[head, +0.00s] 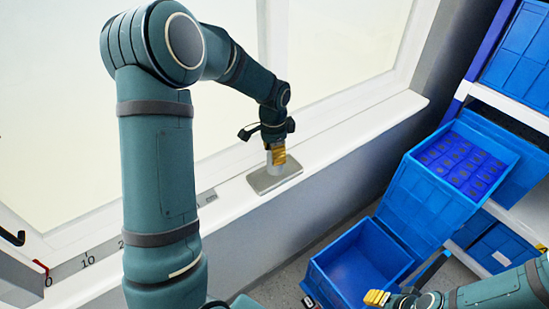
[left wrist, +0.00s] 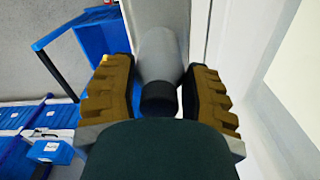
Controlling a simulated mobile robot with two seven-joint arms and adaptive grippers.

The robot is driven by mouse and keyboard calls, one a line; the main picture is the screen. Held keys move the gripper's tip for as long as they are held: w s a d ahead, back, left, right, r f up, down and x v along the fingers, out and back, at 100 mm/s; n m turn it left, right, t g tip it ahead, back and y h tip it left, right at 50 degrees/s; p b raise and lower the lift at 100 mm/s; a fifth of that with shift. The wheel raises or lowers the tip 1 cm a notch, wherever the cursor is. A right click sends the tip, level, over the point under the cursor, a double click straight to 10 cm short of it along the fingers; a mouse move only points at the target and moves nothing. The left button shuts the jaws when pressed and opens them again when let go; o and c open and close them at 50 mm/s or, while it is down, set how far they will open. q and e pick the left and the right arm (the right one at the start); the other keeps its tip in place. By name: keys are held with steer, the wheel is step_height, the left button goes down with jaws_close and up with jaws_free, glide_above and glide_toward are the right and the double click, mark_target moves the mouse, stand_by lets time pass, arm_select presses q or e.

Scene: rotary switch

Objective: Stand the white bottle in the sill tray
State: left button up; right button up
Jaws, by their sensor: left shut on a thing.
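My left gripper (head: 278,152) is shut on the white bottle (head: 274,170) above the window sill. The bottle looks upright, and its lower end shows over the grey sill tray (head: 290,178); I cannot tell if it touches the tray. In the left wrist view the pale bottle (left wrist: 161,52) with its dark cap lies between the yellow finger pads of the left gripper (left wrist: 158,80). My right gripper (head: 376,298) is low at the right, away from the sill; its opening is unclear.
The window sill (head: 335,146) runs along the glass, with its edge in front of the tray. A blue crate (head: 325,255) stands on the floor, and a blue bin of dark blue parts (head: 460,165) is by the shelving. A red hook-like item (head: 43,272) is at far left.

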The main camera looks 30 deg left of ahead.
arm_select(q)
step_height(320, 180, down, 2)
steer(key=shift+w+f, duration=0.1)
steer(key=shift+f, duration=0.1)
steer(key=o, duration=1.1)
steer(key=shift+r, duration=0.25)
step_height(320, 180, up, 12)
steer(key=shift+f+p, duration=0.1)
steer(key=shift+p, duration=0.7)
